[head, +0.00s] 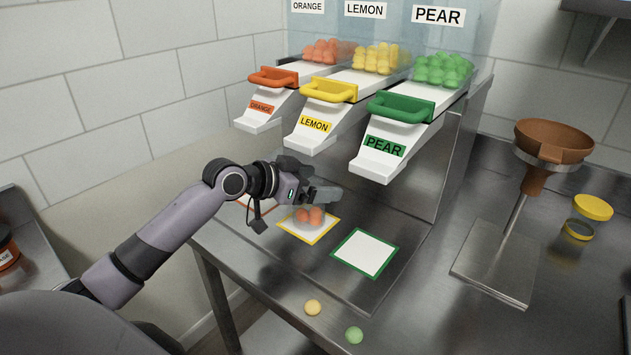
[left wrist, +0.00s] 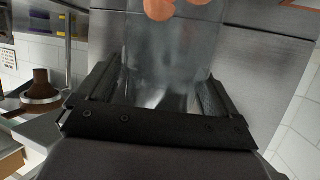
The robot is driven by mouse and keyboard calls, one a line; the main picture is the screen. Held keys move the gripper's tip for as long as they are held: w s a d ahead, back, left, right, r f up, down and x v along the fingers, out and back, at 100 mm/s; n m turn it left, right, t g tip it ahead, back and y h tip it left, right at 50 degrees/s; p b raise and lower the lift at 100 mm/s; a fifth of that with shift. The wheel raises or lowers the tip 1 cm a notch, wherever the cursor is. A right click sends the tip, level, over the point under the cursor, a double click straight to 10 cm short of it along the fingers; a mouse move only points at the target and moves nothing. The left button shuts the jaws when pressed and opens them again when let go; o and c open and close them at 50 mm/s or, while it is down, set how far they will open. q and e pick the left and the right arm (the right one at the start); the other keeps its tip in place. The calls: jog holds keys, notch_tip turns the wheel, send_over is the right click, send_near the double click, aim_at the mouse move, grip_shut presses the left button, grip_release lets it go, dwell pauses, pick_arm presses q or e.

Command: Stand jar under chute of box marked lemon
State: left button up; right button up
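The clear jar (head: 309,217) holds a few orange gummies and shows over the yellow-bordered square (head: 308,238), below the yellow-handled chute marked lemon (head: 314,125). I cannot tell whether its base touches the square. My left gripper (head: 318,193) is at the jar's upper part and hides much of it. In the left wrist view the jar (left wrist: 165,50) stands between my two fingers, which appear closed against its sides, with gummies at the picture's top. My right gripper is not in view.
The orange chute (head: 261,108) and pear chute (head: 386,148) flank the lemon one. The green-bordered square (head: 364,253) is empty. Loose yellow (head: 312,307) and green (head: 354,335) gummies lie near the front edge. A brown funnel stand (head: 552,145) and yellow-lidded jar (head: 589,215) stand right.

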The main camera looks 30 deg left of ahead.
pick_arm(q)
jog(key=shift+r, duration=0.25)
jog(key=shift+s+a, duration=0.15)
jog(key=shift+s, duration=0.2)
jog(key=b+v, duration=0.1)
jog(key=v, duration=1)
jog(key=shift+r, duration=0.2)
jog(key=shift+s, duration=0.1)
